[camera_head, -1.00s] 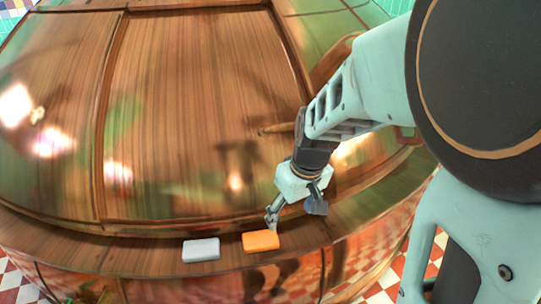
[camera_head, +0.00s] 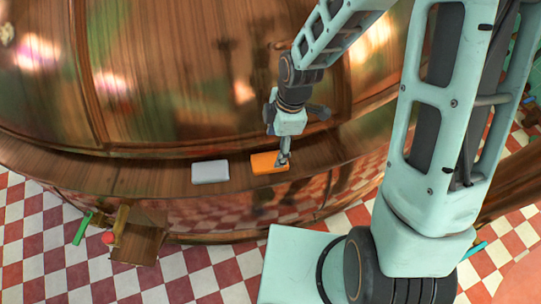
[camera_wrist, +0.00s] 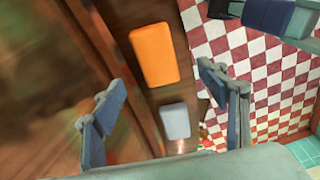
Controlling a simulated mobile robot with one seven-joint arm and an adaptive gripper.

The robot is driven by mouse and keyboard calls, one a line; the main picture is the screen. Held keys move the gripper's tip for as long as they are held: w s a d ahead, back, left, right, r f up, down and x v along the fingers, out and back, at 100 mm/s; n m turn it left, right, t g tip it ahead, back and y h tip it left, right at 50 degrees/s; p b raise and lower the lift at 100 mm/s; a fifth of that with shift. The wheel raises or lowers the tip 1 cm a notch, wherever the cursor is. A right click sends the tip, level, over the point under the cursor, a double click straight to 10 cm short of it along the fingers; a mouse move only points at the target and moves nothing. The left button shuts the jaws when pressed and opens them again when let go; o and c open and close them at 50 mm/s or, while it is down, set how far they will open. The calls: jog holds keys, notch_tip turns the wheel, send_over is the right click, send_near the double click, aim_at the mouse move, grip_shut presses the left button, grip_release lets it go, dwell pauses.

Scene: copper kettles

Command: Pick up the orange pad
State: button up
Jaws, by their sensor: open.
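The orange pad (camera_head: 266,163) is a flat rounded block lying on the narrow copper-brown ledge of the kettle. In the wrist view the orange pad (camera_wrist: 154,55) lies ahead of the fingers, with clear space around it. My gripper (camera_head: 284,158) is at the pad's right end in the head view and overlaps it there; whether it touches cannot be told. In the wrist view my gripper (camera_wrist: 158,82) is open, its two blue-grey fingers wide apart, with nothing held between them.
A light grey pad (camera_head: 211,172) lies on the same ledge, left of the orange one; it also shows in the wrist view (camera_wrist: 175,121). The ledge (camera_head: 120,178) is narrow, and the kettle wall (camera_head: 190,80) rises behind it. A red-and-white checkered floor (camera_head: 190,265) lies below.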

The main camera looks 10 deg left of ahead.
aim_at(270, 161)
jog(key=f, duration=0.4)
jog(key=shift+s+a, duration=0.1)
jog(key=shift+a, duration=0.15)
jog(key=shift+a+f, duration=0.2)
jog(key=shift+f, duration=0.65)
jog(key=shift+a+f, duration=0.15)
jog(key=shift+f, duration=0.65)
jog(key=shift+a+f, duration=0.2)
jog(key=shift+f, duration=0.65)
jog(key=c, duration=1.2)
